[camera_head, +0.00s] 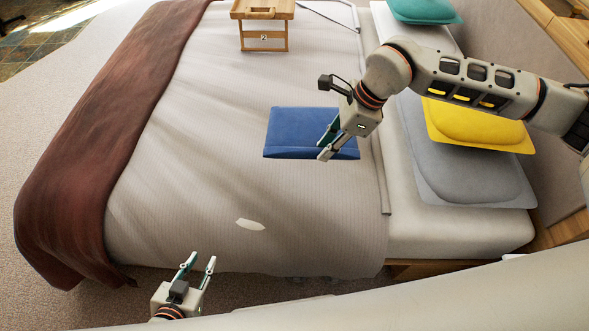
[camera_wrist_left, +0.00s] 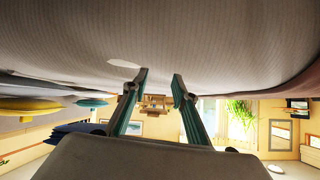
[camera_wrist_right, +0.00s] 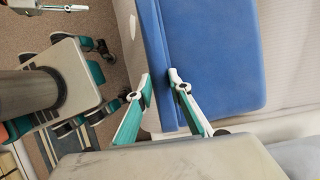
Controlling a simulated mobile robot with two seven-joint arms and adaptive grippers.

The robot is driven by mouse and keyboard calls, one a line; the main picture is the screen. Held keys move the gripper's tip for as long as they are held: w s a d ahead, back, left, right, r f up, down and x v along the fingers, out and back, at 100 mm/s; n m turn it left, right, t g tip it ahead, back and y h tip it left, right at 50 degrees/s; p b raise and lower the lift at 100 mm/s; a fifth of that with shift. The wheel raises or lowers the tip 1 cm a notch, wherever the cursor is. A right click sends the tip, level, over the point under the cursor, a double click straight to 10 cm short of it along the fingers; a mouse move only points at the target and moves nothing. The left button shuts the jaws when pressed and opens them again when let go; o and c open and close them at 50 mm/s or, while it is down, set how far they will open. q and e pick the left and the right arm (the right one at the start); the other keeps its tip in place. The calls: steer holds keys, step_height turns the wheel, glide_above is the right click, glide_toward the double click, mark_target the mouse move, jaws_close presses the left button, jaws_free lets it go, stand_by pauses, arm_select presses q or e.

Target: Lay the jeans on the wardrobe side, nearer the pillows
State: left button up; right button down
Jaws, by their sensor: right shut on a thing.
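The jeans (camera_head: 296,124) are a folded blue bundle over the middle of the bed, left of the pillows, in the head view. My right gripper (camera_head: 327,147) is shut on their near edge. In the right wrist view the fingers (camera_wrist_right: 161,82) sit on either side of a fold of the jeans (camera_wrist_right: 225,55). I cannot tell whether the jeans touch the cover. My left gripper (camera_head: 200,262) is open and empty beside the bed's near edge. Its fingers (camera_wrist_left: 160,76) stand apart in the left wrist view. The grey pillow (camera_head: 465,178) and yellow pillow (camera_head: 480,122) lie on the right.
A small wooden bed tray (camera_head: 263,42) stands at the far side of the bed. A teal pillow (camera_head: 425,10) lies at the far right. A brown throw (camera_head: 100,130) covers the left end. A flat white thing (camera_head: 250,224) lies nearer on the cover (camera_head: 170,170), which is otherwise largely clear.

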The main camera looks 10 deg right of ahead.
step_height(320, 180, down, 18)
steer(key=shift+f+b, duration=0.2)
steer(key=shift+b, duration=0.7)
steer(key=c, duration=1.8)
jaws_free()
steer(key=shift+c, duration=0.2)
arm_select(q)
steer(key=shift+w+a+f, duration=0.2)
steer(key=shift+w+f, duration=0.05)
steer(key=shift+f, duration=0.2)
